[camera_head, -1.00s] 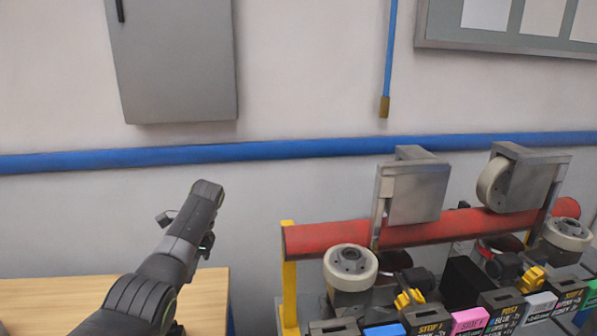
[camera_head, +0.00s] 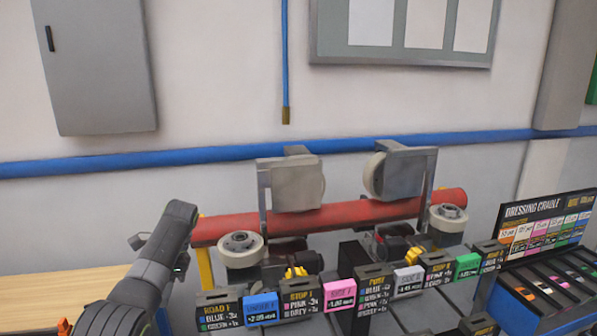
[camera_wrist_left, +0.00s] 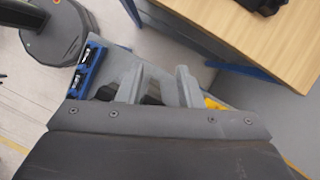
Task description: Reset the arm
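My left arm (camera_head: 150,272) rises from the bottom left in the head view, bent upward in front of the wall. Its gripper cannot be made out clearly there. In the left wrist view my left gripper (camera_wrist_left: 162,82) has its two grey fingers apart, with nothing seen held between them. Floor and a wooden table edge show beyond the fingers. My right gripper is in neither view.
A red tube (camera_head: 330,220) with wheels and grey brackets stands right of my left arm, behind a row of labelled blocks (camera_head: 340,293). A dressing cradle (camera_head: 545,222) is at far right. A wooden table (camera_head: 75,290) is at left.

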